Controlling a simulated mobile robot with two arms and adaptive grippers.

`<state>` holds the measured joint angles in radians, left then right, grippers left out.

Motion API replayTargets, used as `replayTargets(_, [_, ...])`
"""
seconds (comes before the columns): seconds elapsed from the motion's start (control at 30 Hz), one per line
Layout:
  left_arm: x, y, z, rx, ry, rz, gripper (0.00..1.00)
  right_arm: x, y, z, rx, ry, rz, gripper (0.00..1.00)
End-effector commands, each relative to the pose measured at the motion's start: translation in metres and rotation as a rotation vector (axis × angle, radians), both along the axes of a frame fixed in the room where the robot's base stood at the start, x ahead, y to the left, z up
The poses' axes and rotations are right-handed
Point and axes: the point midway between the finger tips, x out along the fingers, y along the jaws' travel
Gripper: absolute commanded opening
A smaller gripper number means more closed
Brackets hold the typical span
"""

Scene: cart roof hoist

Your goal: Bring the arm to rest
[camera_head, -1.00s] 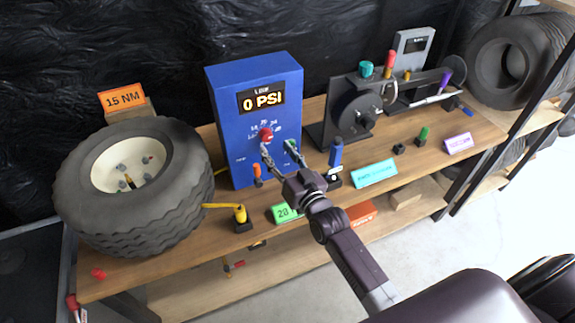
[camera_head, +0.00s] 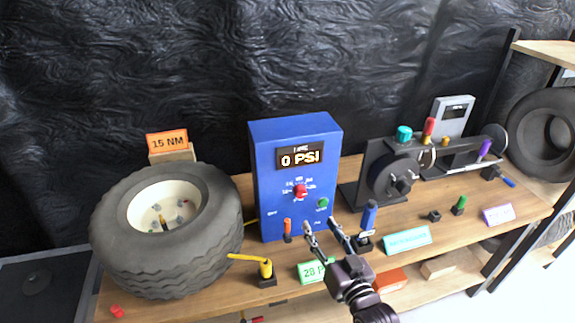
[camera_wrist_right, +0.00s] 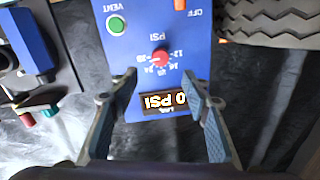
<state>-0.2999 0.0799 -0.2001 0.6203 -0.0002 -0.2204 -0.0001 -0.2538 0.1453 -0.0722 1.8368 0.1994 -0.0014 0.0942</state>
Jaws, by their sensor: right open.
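My right gripper (camera_head: 322,229) is open and empty. In the head view it is over the front of the bench, in front of the lower part of the blue pressure box (camera_head: 265,190). In the right wrist view its two fingers (camera_wrist_right: 160,100) stand wide apart with nothing between them, and the blue box (camera_wrist_right: 135,55) shows beyond them, upside down. The box's display (camera_head: 300,157) reads 0 PSI. A red knob (camera_head: 300,190) and a green button (camera_head: 322,203) are on its face, uncovered in the head view. My left gripper is not in view.
A large tyre (camera_head: 215,235) lies on the left of the wooden bench (camera_head: 415,221). A dark fixture (camera_head: 385,180) stands right of the box.

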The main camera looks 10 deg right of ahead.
Motion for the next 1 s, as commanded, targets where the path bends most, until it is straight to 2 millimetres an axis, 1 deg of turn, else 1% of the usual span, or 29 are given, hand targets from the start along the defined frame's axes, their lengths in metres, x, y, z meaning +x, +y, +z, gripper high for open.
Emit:
replayTargets(0.1, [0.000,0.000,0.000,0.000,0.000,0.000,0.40,-0.002,0.002,-0.002,-0.005,0.014,0.004,0.44])
replayTargets(0.17, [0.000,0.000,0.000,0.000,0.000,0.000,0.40,-0.005,0.004,-0.008,-0.014,0.047,0.009,0.44])
replayTargets(0.27, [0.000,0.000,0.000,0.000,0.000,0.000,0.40,-0.017,0.012,-0.024,-0.043,0.146,0.028,0.44])
replayTargets(0.37, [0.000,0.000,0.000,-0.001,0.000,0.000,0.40,-0.040,0.021,-0.046,-0.087,0.291,0.053,0.44])
replayTargets(0.47, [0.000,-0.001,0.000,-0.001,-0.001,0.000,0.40,-0.070,0.027,-0.068,-0.137,0.448,0.075,0.44])
replayTargets(0.57, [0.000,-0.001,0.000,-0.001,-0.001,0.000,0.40,-0.106,0.028,-0.087,-0.185,0.605,0.095,0.44])
replayTargets(0.6, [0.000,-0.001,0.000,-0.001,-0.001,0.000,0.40,-0.122,0.028,-0.093,-0.204,0.667,0.101,0.44])
replayTargets(0.63, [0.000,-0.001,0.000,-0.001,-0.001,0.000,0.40,-0.134,0.027,-0.097,-0.216,0.713,0.105,0.44])
replayTargets(0.7, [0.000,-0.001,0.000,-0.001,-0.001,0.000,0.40,-0.160,0.026,-0.104,-0.245,0.807,0.113,0.44])
replayTargets(0.8, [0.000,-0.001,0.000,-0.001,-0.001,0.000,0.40,-0.193,0.022,-0.109,-0.276,0.921,0.122,0.44])
replayTargets(1.0, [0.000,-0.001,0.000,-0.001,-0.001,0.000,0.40,-0.248,0.015,-0.112,-0.319,1.093,0.133,0.44])
